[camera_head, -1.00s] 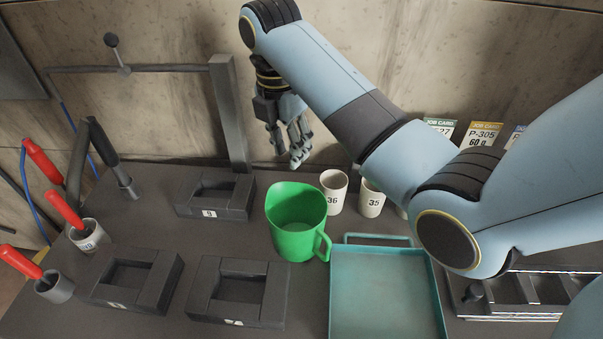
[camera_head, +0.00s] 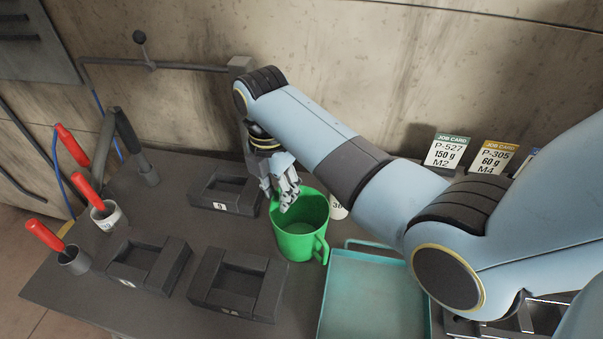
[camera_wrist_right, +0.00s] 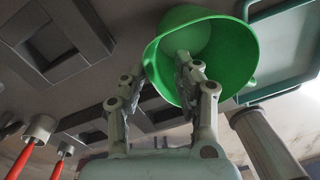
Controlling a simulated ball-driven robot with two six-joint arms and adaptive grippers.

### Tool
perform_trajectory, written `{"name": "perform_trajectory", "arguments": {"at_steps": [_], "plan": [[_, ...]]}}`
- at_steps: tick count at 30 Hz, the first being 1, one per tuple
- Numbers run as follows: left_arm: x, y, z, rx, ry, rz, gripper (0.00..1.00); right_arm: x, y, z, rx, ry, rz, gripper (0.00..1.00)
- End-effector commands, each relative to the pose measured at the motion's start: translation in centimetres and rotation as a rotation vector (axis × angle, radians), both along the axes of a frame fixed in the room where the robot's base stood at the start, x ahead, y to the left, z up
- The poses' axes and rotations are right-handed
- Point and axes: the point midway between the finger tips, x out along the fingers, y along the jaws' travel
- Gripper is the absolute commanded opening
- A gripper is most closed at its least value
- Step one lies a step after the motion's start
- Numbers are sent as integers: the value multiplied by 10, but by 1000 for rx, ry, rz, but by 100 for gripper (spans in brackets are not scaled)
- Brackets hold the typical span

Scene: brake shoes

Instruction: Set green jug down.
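The green jug (camera_head: 303,243) stands upright on the dark bench, its handle towards the lower right. It also shows in the right wrist view (camera_wrist_right: 238,62), with its open mouth facing the camera. My right gripper (camera_head: 285,193) is at the jug's far left rim, pointing down. In the wrist view its two fingers (camera_wrist_right: 160,82) are apart, one over the jug's mouth and the other beside the rim. Whether either finger touches the wall is not clear. My left gripper is not in view.
A teal tray (camera_head: 375,300) lies right of the jug. Dark fixture blocks (camera_head: 238,283) lie to the left and front. A pale cup (camera_head: 338,211) is partly hidden behind the jug. Red-handled tools (camera_head: 88,190) stand in holders at left. Job cards (camera_head: 447,151) stand at the back.

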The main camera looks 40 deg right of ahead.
Motion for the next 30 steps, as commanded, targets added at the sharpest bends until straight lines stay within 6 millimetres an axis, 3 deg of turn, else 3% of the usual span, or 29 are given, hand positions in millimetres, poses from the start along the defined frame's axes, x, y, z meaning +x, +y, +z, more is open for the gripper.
{"name": "perform_trajectory", "arguments": {"at_steps": [6, 13, 21, 30], "plan": [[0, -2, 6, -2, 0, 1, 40, -1, 0, -25, 0, 1, -1, 31], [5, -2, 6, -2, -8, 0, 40, -1, 0, -27, 0, -2, -1, 31], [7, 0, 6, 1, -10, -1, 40, -1, 0, -27, -1, -1, -1, 0], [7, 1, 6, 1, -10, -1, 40, -1, 0, -27, 0, -1, -1, 0]]}}
